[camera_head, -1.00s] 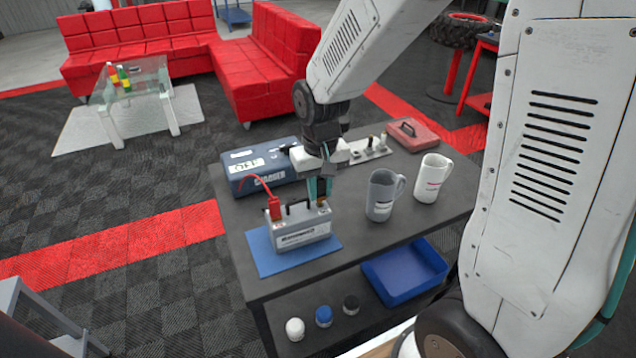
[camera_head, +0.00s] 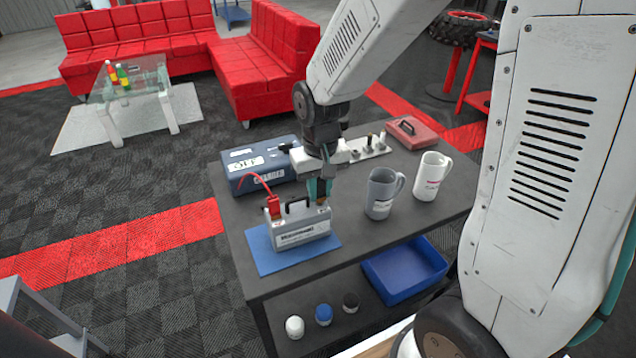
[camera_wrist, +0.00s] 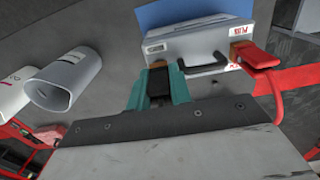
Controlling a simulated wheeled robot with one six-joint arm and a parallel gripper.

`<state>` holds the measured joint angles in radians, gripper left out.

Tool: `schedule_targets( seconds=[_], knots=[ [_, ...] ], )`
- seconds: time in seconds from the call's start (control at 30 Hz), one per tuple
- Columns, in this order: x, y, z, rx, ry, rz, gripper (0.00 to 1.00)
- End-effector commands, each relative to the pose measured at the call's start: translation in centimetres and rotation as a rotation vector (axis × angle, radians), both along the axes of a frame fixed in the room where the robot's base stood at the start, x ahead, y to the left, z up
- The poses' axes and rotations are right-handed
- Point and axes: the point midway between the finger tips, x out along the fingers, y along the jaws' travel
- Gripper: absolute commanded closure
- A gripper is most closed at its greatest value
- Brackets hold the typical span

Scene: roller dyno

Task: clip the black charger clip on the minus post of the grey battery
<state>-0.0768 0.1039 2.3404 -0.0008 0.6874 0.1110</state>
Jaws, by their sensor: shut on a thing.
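The grey battery (camera_head: 302,233) stands upright on a blue mat (camera_head: 270,262), with a dark carry handle on top. The red clip (camera_head: 274,207) sits on its left post in the head view. My gripper (camera_head: 320,190) is over the right end of the battery, at the other post. In the wrist view, the teal fingers (camera_wrist: 158,88) are shut on the black clip (camera_wrist: 158,78).
The blue charger (camera_head: 258,165) stands behind the battery. A grey mug (camera_head: 381,196) and a white mug (camera_head: 430,178) stand to the right. A red case (camera_head: 412,132) lies at the back right. A blue bin (camera_head: 405,272) is on the lower shelf.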

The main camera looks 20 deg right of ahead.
Motion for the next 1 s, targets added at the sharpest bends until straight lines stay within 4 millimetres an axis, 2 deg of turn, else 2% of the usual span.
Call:
schedule_targets(
  seconds=[1.0],
  knots=[
    [-0.02, 0.0, -0.65, 0.0, 0.001, 0.0, 1.0]
  ],
)
